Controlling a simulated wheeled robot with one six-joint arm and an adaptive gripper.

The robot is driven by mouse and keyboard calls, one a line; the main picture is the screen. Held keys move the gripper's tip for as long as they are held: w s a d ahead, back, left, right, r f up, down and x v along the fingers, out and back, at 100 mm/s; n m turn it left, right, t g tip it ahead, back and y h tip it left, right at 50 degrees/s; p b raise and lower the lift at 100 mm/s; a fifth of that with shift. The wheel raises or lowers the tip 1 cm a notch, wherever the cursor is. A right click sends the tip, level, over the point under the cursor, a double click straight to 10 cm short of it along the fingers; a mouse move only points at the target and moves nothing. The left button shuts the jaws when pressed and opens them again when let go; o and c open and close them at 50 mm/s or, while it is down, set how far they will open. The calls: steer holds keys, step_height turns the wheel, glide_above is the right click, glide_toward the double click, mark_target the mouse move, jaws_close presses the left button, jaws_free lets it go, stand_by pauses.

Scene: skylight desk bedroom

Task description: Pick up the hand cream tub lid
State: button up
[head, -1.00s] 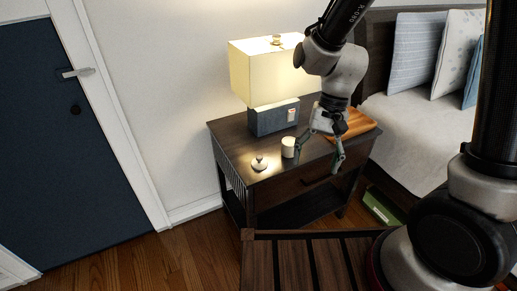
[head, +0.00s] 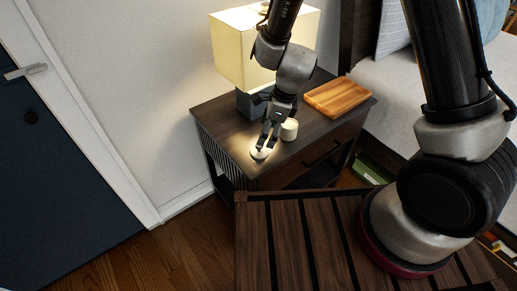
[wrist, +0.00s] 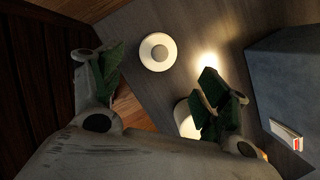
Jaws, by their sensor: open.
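The hand cream tub lid (head: 259,154) is a small pale disc with a knob, lying on the nightstand near its front left corner. In the wrist view the lid (wrist: 150,62) is a white ring with a grey centre, just beyond my fingertips and sideways between them. My gripper (head: 267,146) is open and empty, just above the lid, and its fingers partly cover it in the head view. The wrist view shows the spread fingers of my gripper (wrist: 160,82). The cream-white tub (head: 290,130) stands upright right of the lid; in the wrist view a finger partly hides the tub (wrist: 184,118).
The dark nightstand (head: 222,122) also bears a lamp (head: 235,50) with a grey-blue base (wrist: 285,85) and a wooden board (head: 338,97) at the right. A slatted wooden surface (head: 290,240) lies in front. The tub stands close to one finger.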

mark_target(259, 149)
steer(key=x, duration=0.7)
steer(key=shift+a+f, duration=0.3)
steer(key=shift+a, duration=0.1)
steer(key=shift+s, duration=0.1)
steer(key=c, duration=0.8)
